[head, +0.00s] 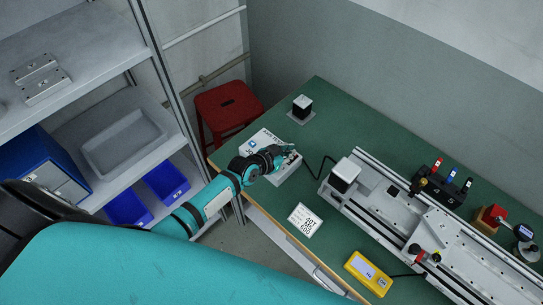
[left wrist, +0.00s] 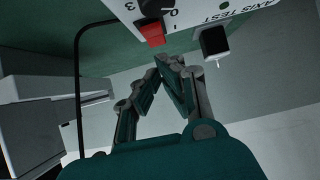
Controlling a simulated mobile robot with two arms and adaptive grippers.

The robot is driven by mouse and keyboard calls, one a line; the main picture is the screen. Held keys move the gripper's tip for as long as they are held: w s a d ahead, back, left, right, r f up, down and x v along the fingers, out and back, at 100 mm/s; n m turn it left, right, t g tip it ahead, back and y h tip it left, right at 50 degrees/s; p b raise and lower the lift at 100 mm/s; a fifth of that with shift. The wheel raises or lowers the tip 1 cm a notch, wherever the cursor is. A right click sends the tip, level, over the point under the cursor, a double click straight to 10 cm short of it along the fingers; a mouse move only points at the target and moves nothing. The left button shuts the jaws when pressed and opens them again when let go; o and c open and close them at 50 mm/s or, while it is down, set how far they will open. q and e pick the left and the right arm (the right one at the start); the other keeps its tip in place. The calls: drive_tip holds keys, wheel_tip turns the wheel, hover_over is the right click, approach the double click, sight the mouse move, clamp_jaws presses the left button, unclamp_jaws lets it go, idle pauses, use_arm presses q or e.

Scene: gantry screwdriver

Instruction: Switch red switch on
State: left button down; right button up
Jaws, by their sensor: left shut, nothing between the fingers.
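The red switch (left wrist: 150,33) shows in the left wrist view, beside a black dial on the white control box (left wrist: 260,12) marked AXIS TEST. I cannot tell its on or off position. In the head view my left arm partly covers the control box (head: 262,138) and hides the switch. My left gripper (head: 287,156) is over the box. In the left wrist view its fingertips (left wrist: 170,63) are together and empty, a little below and right of the red switch. I cannot tell whether they touch anything. My right gripper is not in view.
The green table (head: 325,110) carries a metal linear gantry (head: 400,215), a yellow meter (head: 368,273), a white label card (head: 305,220) and a small cube-shaped part (head: 302,106). A black cable runs from the box. A red stool (head: 228,105) and shelves (head: 125,125) stand left.

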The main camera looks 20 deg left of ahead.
use_arm(q)
drive_tip(key=r+b+v, duration=0.1)
drive_tip(key=b+v, duration=0.9)
drive_tip(key=b, duration=0.4)
drive_tip(key=shift+r+t, duration=0.2)
drive_tip(key=shift+t, duration=0.2)
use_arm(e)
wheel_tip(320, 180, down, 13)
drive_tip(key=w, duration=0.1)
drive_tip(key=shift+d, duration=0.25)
use_arm(q)
drive_tip(key=shift+d, duration=0.1)
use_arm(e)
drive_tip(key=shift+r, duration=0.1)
